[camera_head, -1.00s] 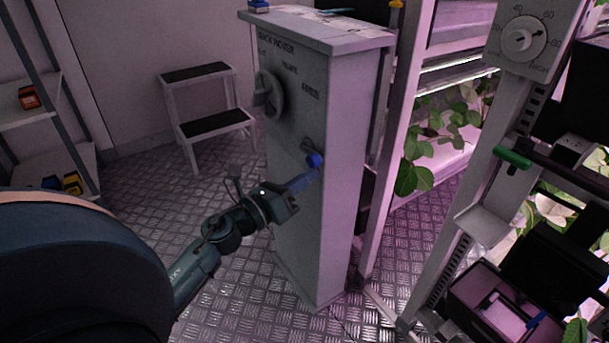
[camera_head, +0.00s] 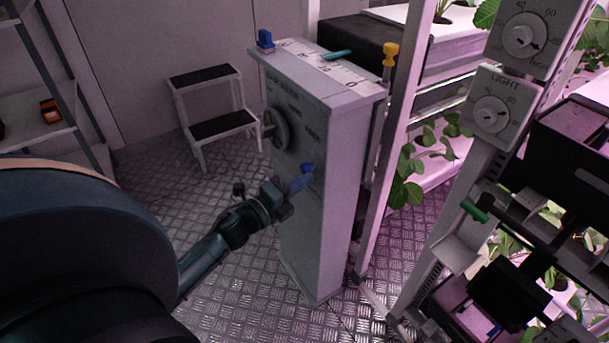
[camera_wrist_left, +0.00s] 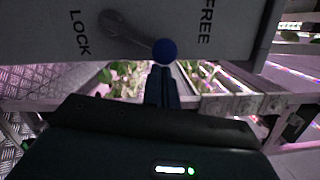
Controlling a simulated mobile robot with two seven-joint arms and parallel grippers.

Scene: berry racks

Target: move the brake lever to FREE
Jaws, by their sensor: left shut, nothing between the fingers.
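The brake lever is a short grey arm (camera_wrist_left: 128,32) with a round blue knob (camera_head: 307,170) on the front of a grey cabinet (camera_head: 338,190). In the left wrist view the blue knob (camera_wrist_left: 164,52) sits between the LOCK and FREE labels, closer to FREE. The lever slants from its pivot towards the knob. My left gripper (camera_head: 300,183) is at the knob, its fingers shut and empty. In the left wrist view the fingertips (camera_wrist_left: 161,70) are just below the knob; I cannot tell if they touch it. My right gripper is not in view.
A round grey dial (camera_head: 277,130) sits on the cabinet above the lever. A step stool (camera_head: 222,126) stands behind it at left, shelves further left. A rack post (camera_head: 395,150) and plant racks with a green handle (camera_head: 475,210) are at right. The floor left of the cabinet is clear.

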